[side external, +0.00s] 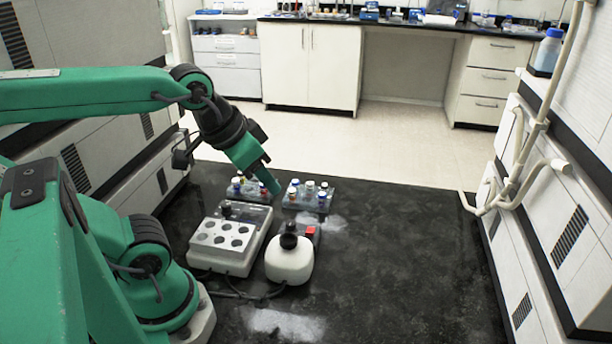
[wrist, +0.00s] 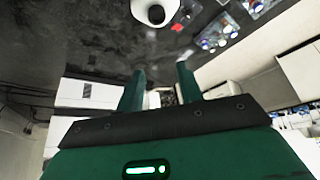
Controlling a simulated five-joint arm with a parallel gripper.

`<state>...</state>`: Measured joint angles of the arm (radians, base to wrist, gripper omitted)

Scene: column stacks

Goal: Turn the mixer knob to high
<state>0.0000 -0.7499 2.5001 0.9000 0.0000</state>
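A white rounded mixer (side external: 289,262) with a black cup on top stands on the black bench, and it also shows at the top edge of the wrist view (wrist: 154,5). A red part (side external: 310,231) sits at its back right. I cannot make out which part is the mixer's knob or how it is set. My gripper (side external: 274,187) is above the bench, behind the mixer and apart from it, near the vial racks. In the wrist view my gripper (wrist: 160,86) has its two green fingers apart with nothing seen between them.
A white block with several round wells (side external: 228,240) stands left of the mixer, with a dark cable in front. Two racks of coloured-cap vials, a left one (side external: 250,193) and a right one (side external: 307,198), stand behind. The bench's right side is clear. White cabinets (side external: 560,230) border it.

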